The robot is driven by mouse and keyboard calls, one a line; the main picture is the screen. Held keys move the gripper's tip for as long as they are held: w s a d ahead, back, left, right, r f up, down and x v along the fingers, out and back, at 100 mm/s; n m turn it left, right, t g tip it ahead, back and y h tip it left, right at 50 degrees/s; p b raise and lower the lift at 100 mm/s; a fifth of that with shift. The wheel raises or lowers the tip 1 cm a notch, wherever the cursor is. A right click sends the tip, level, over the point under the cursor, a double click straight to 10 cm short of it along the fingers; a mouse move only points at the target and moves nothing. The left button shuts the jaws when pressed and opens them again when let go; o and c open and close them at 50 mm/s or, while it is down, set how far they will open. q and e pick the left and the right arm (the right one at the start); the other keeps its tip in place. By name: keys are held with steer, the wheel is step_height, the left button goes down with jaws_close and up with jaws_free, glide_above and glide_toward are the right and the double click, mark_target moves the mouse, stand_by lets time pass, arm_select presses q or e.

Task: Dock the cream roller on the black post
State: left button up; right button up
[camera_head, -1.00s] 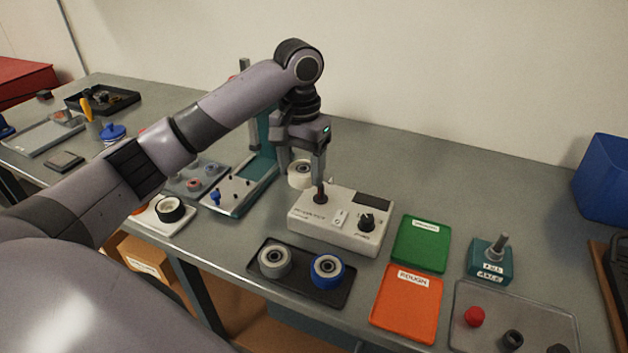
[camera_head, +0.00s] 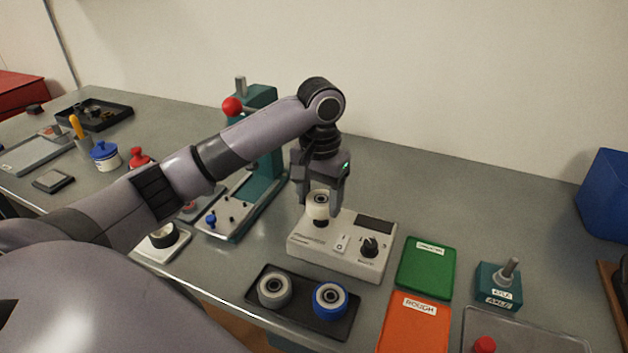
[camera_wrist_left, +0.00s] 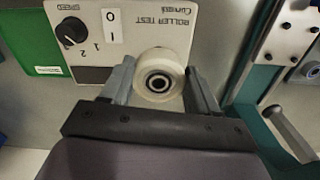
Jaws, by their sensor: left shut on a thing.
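The cream roller (camera_head: 317,207) is between the fingers of my left gripper (camera_head: 320,198), which is shut on it. In the left wrist view the roller (camera_wrist_left: 160,78) faces the camera with its dark bore showing, one finger on each side. The roller is over the left part of the white roller test box (camera_head: 345,262). The black post on that box is mostly hidden by the roller; only a dark bit shows just under it. I cannot tell whether the roller is around the post or above it. My right gripper is not in view.
A black tray (camera_head: 304,318) in front holds a grey roller (camera_head: 274,289) and a blue roller (camera_head: 330,298). Green (camera_head: 428,265) and orange (camera_head: 413,325) pads lie to the right, near a teal block with a pin (camera_head: 498,283). A teal press (camera_head: 262,165) stands behind left.

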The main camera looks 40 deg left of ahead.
mark_target(318, 202)
arm_select(q)
steer(key=shift+f, duration=0.85)
steer(key=shift+f, duration=0.55)
stand_by(0.9)
steer(key=o, duration=0.8)
steer(key=shift+r, duration=3.4)
step_height(318, 202, up, 3)
steer(key=shift+s+d+r, duration=0.1)
steer(key=shift+d+r, duration=0.05)
steer(key=shift+a+r, duration=0.2)
steer(key=shift+r, duration=0.4)
steer(key=shift+d+f, duration=0.1)
steer(key=shift+f, duration=0.05)
